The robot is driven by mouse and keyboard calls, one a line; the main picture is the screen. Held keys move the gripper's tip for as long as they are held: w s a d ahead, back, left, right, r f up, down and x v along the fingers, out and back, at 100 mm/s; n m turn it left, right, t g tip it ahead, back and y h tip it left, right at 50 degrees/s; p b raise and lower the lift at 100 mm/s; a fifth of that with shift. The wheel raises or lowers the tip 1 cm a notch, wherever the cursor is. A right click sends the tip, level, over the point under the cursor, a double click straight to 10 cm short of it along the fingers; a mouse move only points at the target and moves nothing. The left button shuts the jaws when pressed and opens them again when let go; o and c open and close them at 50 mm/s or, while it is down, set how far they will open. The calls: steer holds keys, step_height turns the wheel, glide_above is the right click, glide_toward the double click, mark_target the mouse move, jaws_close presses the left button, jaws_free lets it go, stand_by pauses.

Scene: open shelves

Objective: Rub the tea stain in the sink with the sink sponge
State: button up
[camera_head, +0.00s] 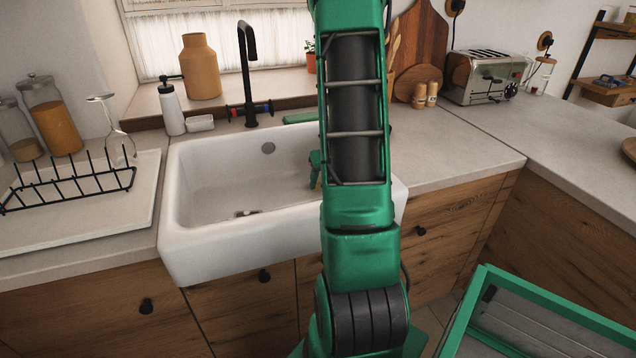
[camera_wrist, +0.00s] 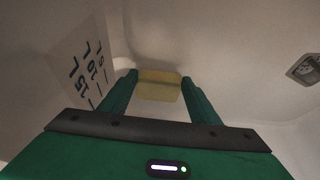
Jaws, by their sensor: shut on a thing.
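The white sink (camera_head: 185,245) is set in the counter. My gripper (camera_head: 316,172) is down inside its right part, mostly behind my arm. In the wrist view, my gripper (camera_wrist: 159,94) is shut on the yellow sponge (camera_wrist: 159,78), which sits between the two green fingertips. The sponge is close to the pale sink surface; I cannot tell if it touches. I cannot make out a tea stain in either view; my arm hides part of the basin.
A black faucet (camera_head: 247,75) rises behind the sink. A soap bottle (camera_head: 171,107) and a small white dish (camera_head: 200,123) stand at its back left. A toaster (camera_head: 484,78) stands on the right counter.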

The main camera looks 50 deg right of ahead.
steer(key=shift+s+d+f, duration=0.1)
steer(key=shift+s+d, duration=0.75)
steer(key=shift+d, duration=0.2)
steer(key=shift+s+d, duration=0.3)
steer(key=shift+d, duration=0.15)
steer(key=shift+d+r, duration=0.15)
steer(key=shift+r, duration=0.15)
steer(key=shift+w+a, duration=0.3)
steer(key=shift+w, duration=0.05)
steer(key=shift+w+a+r, duration=0.1)
steer(key=shift+w+a, duration=0.25)
steer(key=shift+a, duration=0.3)
steer(key=shift+w+a+f, duration=0.15)
steer(key=shift+w+a, duration=0.6)
steer(key=shift+a, duration=0.5)
steer(key=shift+w+a+f, duration=0.1)
steer(key=shift+w+a, duration=0.6)
steer(key=shift+a, duration=0.6)
steer(key=shift+w+a+f, duration=0.15)
steer(key=shift+w+a, duration=0.6)
steer(key=shift+a, duration=0.5)
steer(key=shift+d+r, duration=0.1)
steer(key=shift+r, duration=2.9)
